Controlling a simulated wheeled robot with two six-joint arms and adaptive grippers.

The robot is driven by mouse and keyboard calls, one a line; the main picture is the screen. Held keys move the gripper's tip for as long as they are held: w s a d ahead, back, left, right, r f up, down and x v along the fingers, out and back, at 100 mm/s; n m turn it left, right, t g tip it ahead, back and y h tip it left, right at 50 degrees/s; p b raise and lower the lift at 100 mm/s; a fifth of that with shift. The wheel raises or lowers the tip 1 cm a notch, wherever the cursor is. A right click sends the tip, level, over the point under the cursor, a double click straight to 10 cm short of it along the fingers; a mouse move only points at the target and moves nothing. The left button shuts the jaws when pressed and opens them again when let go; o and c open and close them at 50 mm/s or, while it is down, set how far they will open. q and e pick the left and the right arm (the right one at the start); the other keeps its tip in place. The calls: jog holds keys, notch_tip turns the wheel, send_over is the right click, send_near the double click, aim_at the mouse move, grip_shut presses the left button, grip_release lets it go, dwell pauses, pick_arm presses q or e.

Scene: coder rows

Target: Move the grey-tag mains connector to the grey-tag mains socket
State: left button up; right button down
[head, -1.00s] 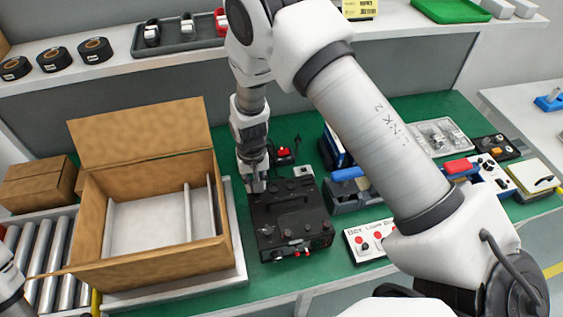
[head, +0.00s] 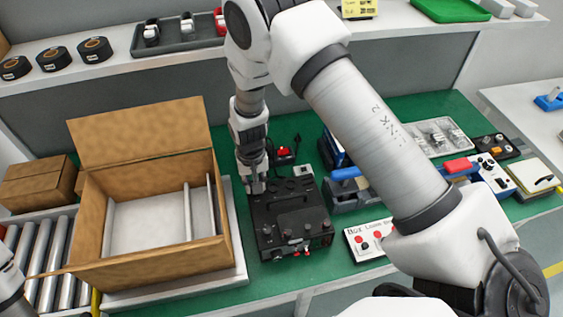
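My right gripper (head: 257,184) points down at the back left corner of a black box-shaped device (head: 290,217). The device has a handle on top and several red and pale fittings on its front. The gripper's fingers are small and dark here, and I cannot tell whether they are open or hold anything. I cannot make out a grey-tag mains connector or a grey-tag socket. Behind the device are a small red-topped black item (head: 283,152) with a dark cable and a small light block (head: 303,170). My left gripper is out of view.
An open cardboard box (head: 150,255) with white dividers stands left of the device, close to it. A blue-handled grey item (head: 350,195) and a white panel with red knobs (head: 366,242) stand to the right. A shelf (head: 200,55) runs along the back.

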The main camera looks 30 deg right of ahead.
jog(key=shift+f, duration=0.3)
dwell(0.5)
jog(key=c, duration=0.8)
grip_release()
jog(key=shift+c, duration=0.2)
notch_tip(320, 180, up, 12)
